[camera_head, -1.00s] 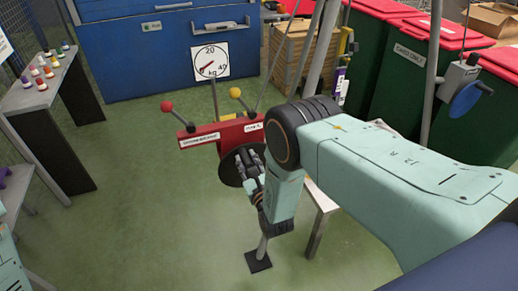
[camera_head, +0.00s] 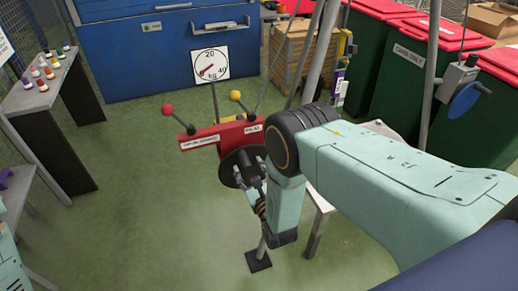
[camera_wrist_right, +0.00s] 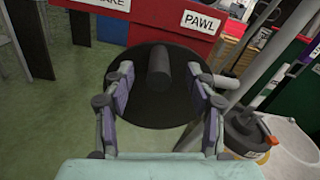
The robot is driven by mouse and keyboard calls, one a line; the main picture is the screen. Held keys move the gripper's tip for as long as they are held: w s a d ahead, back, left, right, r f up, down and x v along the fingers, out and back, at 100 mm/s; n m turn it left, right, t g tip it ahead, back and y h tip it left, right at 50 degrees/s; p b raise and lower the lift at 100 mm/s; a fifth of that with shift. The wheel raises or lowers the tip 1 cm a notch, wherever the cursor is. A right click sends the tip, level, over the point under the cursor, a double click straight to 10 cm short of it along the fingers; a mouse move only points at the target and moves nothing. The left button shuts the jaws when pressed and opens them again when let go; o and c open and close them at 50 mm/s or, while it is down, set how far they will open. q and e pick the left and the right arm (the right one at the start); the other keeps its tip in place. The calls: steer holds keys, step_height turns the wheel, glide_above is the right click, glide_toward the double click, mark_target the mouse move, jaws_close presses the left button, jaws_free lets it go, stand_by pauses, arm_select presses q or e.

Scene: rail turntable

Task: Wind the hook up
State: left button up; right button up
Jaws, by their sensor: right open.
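A red winch body (camera_head: 212,137) stands on a post in the middle of the head view, with one lever ending in a red knob (camera_head: 167,108) and one in a yellow knob (camera_head: 235,95). A black crank disc (camera_head: 228,168) sits on its near side, with a dark cylindrical handle (camera_wrist_right: 158,66) sticking out. My right gripper (camera_wrist_right: 160,88) is open, its fingers on either side of the handle in the right wrist view. I cannot tell if either finger touches it. I cannot make out the hook. My left gripper is out of view.
A round kg dial (camera_head: 210,65) stands behind the winch. A blue cabinet (camera_head: 150,50) is at the back, green bins with red lids (camera_head: 395,75) at the right. The floor left of the winch is clear.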

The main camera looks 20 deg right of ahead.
arm_select(q)
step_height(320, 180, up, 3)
steer(key=p, duration=0.2)
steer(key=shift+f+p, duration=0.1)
steer(key=shift+p, duration=0.2)
arm_select(e)
steer(key=s, duration=0.5)
steer(key=shift+s, duration=0.3)
